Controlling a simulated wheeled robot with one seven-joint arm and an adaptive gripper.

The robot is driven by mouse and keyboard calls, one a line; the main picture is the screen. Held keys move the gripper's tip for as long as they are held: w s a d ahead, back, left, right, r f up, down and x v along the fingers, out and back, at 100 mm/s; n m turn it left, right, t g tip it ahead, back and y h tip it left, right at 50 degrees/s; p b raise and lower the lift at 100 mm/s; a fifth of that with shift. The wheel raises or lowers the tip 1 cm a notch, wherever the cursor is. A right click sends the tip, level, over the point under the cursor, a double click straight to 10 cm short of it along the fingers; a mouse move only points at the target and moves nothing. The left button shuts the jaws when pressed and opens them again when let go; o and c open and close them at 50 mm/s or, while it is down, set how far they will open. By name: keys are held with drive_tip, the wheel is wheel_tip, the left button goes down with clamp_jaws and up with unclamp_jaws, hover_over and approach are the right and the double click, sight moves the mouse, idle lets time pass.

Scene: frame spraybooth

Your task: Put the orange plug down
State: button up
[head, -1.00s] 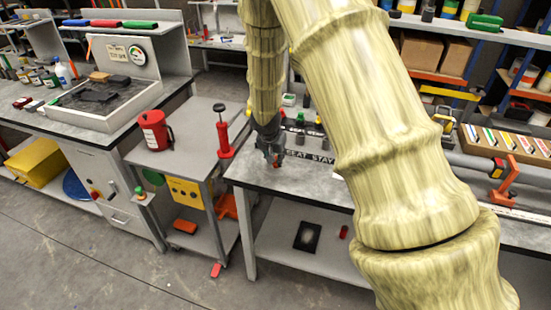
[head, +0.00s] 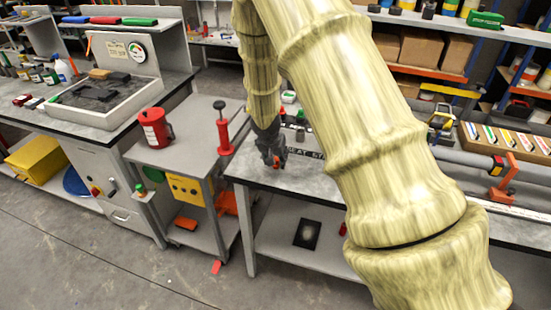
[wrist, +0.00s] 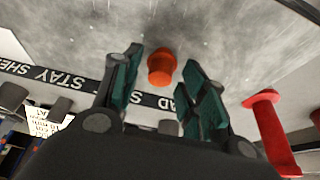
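The orange plug (wrist: 162,66) stands on the grey bench top (wrist: 225,35) between the fingertips of my gripper (wrist: 163,62) in the wrist view. Bare gaps show between the plug and both teal finger pads, so my gripper is open around it and not pressing on it. In the head view my gripper (head: 270,157) is low over the bench near its left end, with a small orange bit of the plug (head: 276,161) at its tips.
A black lettered strip (wrist: 60,82) runs along the bench behind the plug. A red object (wrist: 270,130) stands to the right in the wrist view. A cart with a red pump (head: 224,135) and red jug (head: 154,128) is left of the bench.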

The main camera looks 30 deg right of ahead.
drive_tip(key=shift+r, duration=0.1)
drive_tip(key=shift+a+r, duration=0.1)
drive_tip(key=shift+r, duration=0.3)
drive_tip(key=b+v, duration=0.2)
drive_tip(key=v, duration=0.9)
drive_tip(key=s+a+f+n+g+y, duration=0.1)
drive_tip(key=s+a+f+n, duration=0.1)
drive_tip(key=s+a+f, duration=0.35)
drive_tip(key=s+a+f+n+y, duration=0.1)
drive_tip(key=s+a+f+y, duration=0.1)
drive_tip(key=s+f, duration=0.65)
drive_tip(key=s+a+f+n+g+y, duration=0.1)
drive_tip(key=s+a+f+n, duration=0.2)
drive_tip(key=f, duration=0.8)
drive_tip(key=s+a+f+n, duration=0.1)
drive_tip(key=s+f, duration=0.4)
drive_tip(key=s, duration=0.6)
drive_tip(key=s+a+f+n, duration=0.2)
drive_tip(key=s+f, duration=0.4)
drive_tip(key=s, duration=0.5)
drive_tip(key=shift+s+a+g+h, duration=0.2)
drive_tip(key=shift+a+g+h, duration=0.15)
drive_tip(key=shift+a, duration=0.25)
drive_tip(key=shift+f, duration=0.15)
